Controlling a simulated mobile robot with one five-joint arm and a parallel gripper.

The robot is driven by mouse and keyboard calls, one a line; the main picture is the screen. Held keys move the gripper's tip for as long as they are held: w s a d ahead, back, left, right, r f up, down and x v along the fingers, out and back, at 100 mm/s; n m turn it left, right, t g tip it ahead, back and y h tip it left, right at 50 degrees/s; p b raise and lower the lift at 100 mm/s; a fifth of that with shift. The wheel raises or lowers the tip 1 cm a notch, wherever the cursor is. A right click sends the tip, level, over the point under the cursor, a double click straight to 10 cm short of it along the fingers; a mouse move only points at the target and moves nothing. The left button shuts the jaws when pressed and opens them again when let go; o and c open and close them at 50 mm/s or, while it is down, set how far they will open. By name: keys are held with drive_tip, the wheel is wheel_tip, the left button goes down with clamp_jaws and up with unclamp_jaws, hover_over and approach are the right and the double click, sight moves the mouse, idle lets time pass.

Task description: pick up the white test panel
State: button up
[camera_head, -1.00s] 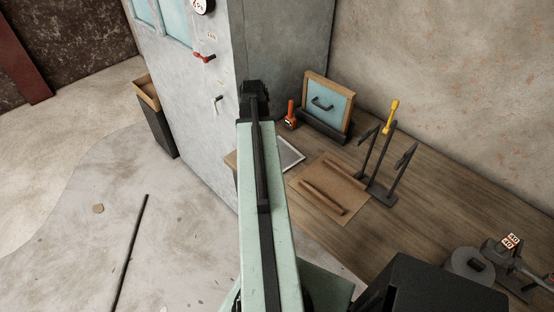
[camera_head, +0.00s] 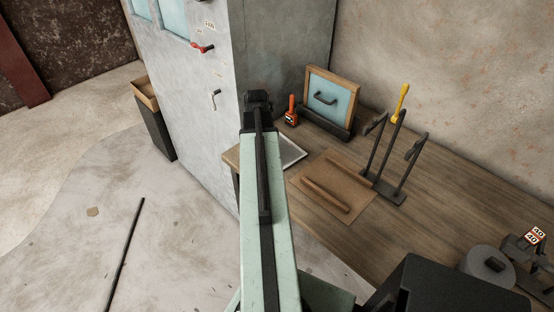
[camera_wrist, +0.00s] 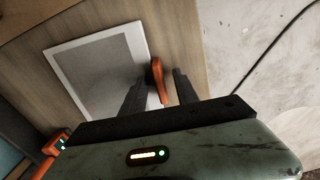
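A flat grey panel with a white border (camera_wrist: 97,78), which looks like the white test panel, lies on the wooden bench top in the wrist view. It also shows in the head view, partly behind my arm (camera_head: 290,151). My gripper (camera_wrist: 160,76) is open at the panel's right edge, its two dark fingers apart. An upright orange piece (camera_wrist: 157,80) stands between the fingers, with a gap to the right finger. I cannot tell whether it is fixed to the panel. In the head view my arm hides the fingers.
A brown board with a long bar (camera_head: 330,201) lies right of the panel. A wood-framed blue panel (camera_head: 331,94), an orange device (camera_head: 291,113) and a dark stand (camera_head: 388,160) stand on the bench. A grey cabinet (camera_head: 205,125) rises at left. A dark rod (camera_head: 124,258) lies on the floor.

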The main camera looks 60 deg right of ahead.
clamp_jaws()
idle(1.4)
